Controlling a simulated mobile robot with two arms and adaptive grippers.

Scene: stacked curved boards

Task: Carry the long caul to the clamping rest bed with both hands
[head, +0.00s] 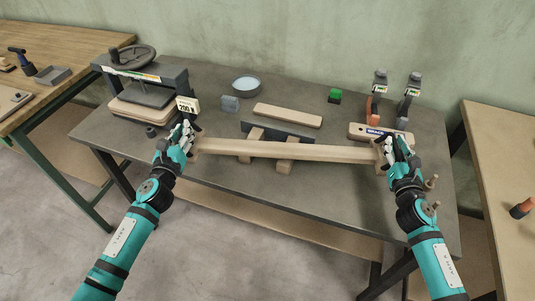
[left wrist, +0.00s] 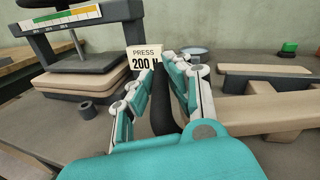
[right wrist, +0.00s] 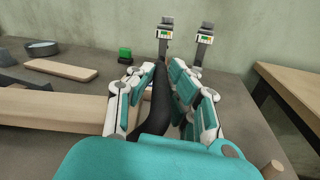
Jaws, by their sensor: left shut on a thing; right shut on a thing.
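The long caul (head: 285,150) is a pale straight wooden bar, held roughly level across the front of the grey bench. My left gripper (head: 188,142) is shut at its left end and my right gripper (head: 386,152) at its right end. A dark curved piece shows between the fingers in the left wrist view (left wrist: 162,100) and the right wrist view (right wrist: 152,103). Behind and partly under the caul are wooden rest blocks (head: 285,166) with a dark crossbar (head: 278,131), which looks like the rest bed. I cannot tell whether the caul touches the blocks.
A press (head: 145,90) with stacked boards and a "200 N" sign (head: 187,105) stands at the left. A curved board (head: 288,115), a bowl (head: 246,84), a green block (head: 335,96) and two clamps (head: 378,95) are behind. A labelled wooden board (head: 362,131) lies by my right gripper.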

